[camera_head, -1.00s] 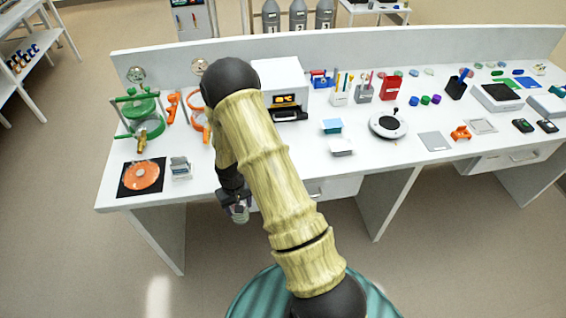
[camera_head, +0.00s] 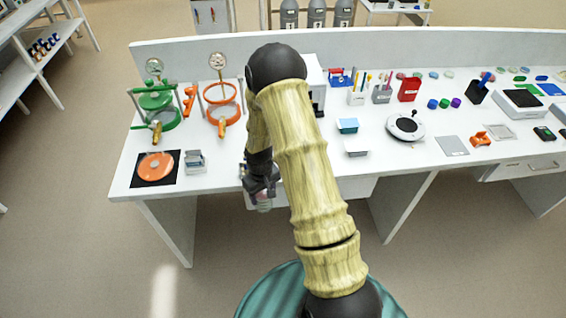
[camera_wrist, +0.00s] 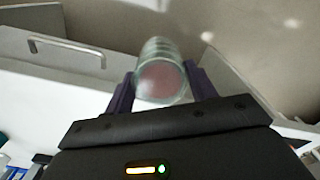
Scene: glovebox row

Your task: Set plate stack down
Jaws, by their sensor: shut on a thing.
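My gripper (camera_head: 262,188) is shut on a plate stack (camera_wrist: 160,76), a short cylinder of clear, greenish round plates with a pinkish face. In the head view the stack (camera_head: 264,204) hangs just below the fingers, in front of the bench's front edge and clear of the bench top. In the wrist view the dark purple fingers grip it from both sides. My arm hides part of the bench top behind the gripper.
The white bench (camera_head: 222,178) has free room between the small grey rack (camera_head: 195,162) and my arm. An orange disc on a black mat (camera_head: 154,168) lies at the left end. Green (camera_head: 156,108) and orange ring stands (camera_head: 222,108) stand behind. A drawer (camera_wrist: 60,48) is below the bench top.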

